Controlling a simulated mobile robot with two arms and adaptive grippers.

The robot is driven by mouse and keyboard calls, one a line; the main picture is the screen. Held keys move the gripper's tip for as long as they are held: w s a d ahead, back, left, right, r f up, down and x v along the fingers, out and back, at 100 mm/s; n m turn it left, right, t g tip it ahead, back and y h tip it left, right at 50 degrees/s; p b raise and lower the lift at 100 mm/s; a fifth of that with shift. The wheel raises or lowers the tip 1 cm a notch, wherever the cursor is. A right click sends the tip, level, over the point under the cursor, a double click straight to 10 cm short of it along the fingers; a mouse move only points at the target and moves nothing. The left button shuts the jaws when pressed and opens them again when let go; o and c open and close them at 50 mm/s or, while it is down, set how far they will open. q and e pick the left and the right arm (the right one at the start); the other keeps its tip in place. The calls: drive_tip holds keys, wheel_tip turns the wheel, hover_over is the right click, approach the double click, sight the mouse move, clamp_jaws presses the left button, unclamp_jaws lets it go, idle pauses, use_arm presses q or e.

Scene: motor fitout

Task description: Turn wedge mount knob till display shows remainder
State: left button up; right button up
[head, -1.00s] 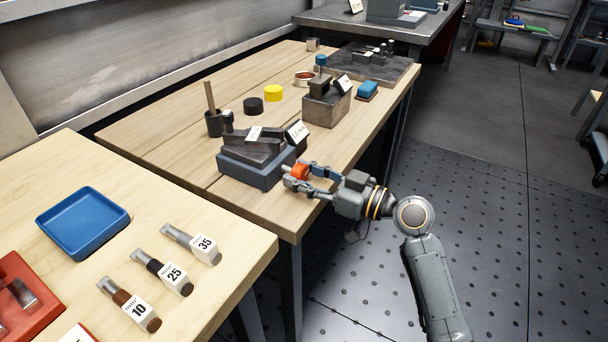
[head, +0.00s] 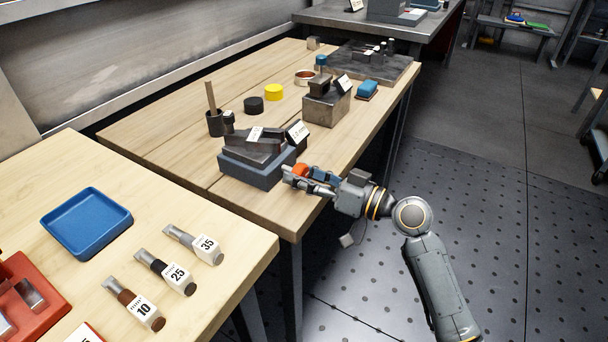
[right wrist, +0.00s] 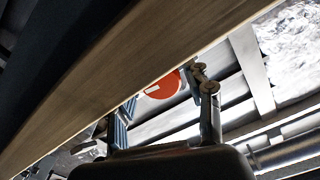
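The wedge mount (head: 250,175) is a blue-grey block with dark sloped plates on top, near the front edge of the wooden table. Its orange-red knob (head: 301,170) faces right. My right gripper (head: 298,176) has its fingers on opposite sides of the knob and appears closed on it. In the right wrist view the round knob (right wrist: 163,86), with a white mark, sits between the two fingertips. A small dark display (head: 298,132) with a white face stands behind the mount; its text is too small to read. My left gripper is not in view.
Behind the mount stand a grey block (head: 327,110) and black and yellow discs. Floor at right is open.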

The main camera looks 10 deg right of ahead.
idle(0.3)
drive_tip(key=v, duration=1.2)
